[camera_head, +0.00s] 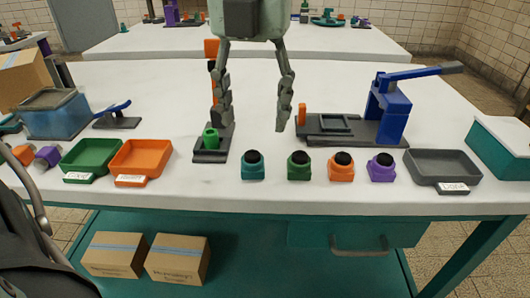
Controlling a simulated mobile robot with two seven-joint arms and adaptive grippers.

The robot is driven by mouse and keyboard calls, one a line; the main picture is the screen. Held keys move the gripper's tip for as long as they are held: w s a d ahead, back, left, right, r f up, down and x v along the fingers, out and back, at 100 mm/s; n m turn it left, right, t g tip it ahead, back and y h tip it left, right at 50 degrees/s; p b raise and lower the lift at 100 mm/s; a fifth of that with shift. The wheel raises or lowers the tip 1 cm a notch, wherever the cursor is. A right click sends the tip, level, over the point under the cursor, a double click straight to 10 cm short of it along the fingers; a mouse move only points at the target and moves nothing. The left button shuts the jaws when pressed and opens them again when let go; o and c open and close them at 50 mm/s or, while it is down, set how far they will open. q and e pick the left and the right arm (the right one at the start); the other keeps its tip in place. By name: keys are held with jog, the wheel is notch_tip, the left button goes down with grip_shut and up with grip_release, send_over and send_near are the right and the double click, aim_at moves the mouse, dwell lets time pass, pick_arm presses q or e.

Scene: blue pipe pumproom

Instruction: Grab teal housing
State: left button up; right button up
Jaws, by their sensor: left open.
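The teal housing (252,170) stands on the white table near its front edge, with a dark round top. It is the leftmost in a row with a green housing (299,171), an orange housing (341,172) and a purple housing (382,172). My left gripper (253,118) hangs down from the top of the view, its two fingers spread wide and nothing between them. In the picture it is above the teal housing and apart from it. My right gripper is not in view.
A fixture with a green peg (211,139) stands left of the teal housing; a blue lever press (389,112) stands to the right. Green (90,156), orange (141,158) and grey (442,167) trays flank the row. Table in front of the housings is clear.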

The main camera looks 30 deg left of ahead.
aim_at(252, 154)
pick_arm(q)
jog(key=f, duration=0.6)
jog(key=shift+s+a+f, duration=0.1)
jog(key=shift+s+f, duration=0.2)
grip_shut()
jog(key=shift+w+r, duration=0.1)
jog(key=shift+r, duration=0.1)
